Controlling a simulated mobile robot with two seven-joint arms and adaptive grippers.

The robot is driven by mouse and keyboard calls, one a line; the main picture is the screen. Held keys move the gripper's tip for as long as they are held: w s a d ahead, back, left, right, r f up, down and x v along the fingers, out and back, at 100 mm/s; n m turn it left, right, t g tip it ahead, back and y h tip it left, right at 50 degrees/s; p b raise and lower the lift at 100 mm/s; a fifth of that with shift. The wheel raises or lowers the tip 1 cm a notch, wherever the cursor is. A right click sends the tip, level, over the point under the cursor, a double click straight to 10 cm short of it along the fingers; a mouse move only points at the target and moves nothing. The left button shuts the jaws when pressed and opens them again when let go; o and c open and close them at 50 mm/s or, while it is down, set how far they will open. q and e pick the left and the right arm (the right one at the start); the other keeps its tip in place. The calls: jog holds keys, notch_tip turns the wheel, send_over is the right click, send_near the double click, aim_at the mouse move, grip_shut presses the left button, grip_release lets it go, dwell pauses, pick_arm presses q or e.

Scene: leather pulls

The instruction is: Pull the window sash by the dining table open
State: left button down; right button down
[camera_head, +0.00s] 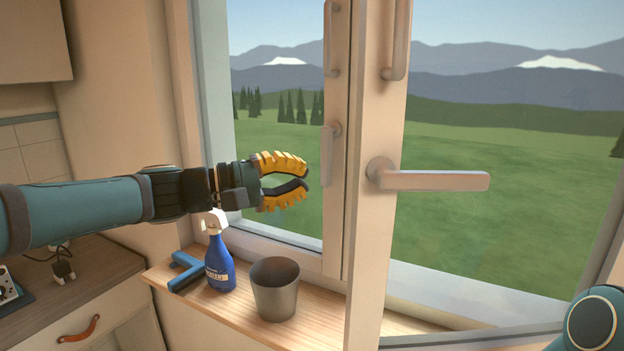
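The right window sash (365,230) has a pale frame. Its left upright stands forward of the fixed frame, over the sill, so the sash looks partly swung into the room. Its lever handle (435,181) lies horizontal, pointing right. A pull bar (398,40) sits higher on the same upright. The left sash upright (335,225) is behind it, with its handle (327,155) hanging down. My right gripper is out of view; only part of that arm shows lower right.
On the wooden sill (235,315) are a blue spray bottle (220,268), a blue squeegee (187,270) and a grey cup (275,290). A counter (75,285) with a leather-pull drawer is at the left. An upper cabinet (30,40) is at the top left.

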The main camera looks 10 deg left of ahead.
pick_arm(q)
jog(key=d, duration=0.8)
dwell(0.4)
jog(key=shift+a, duration=0.1)
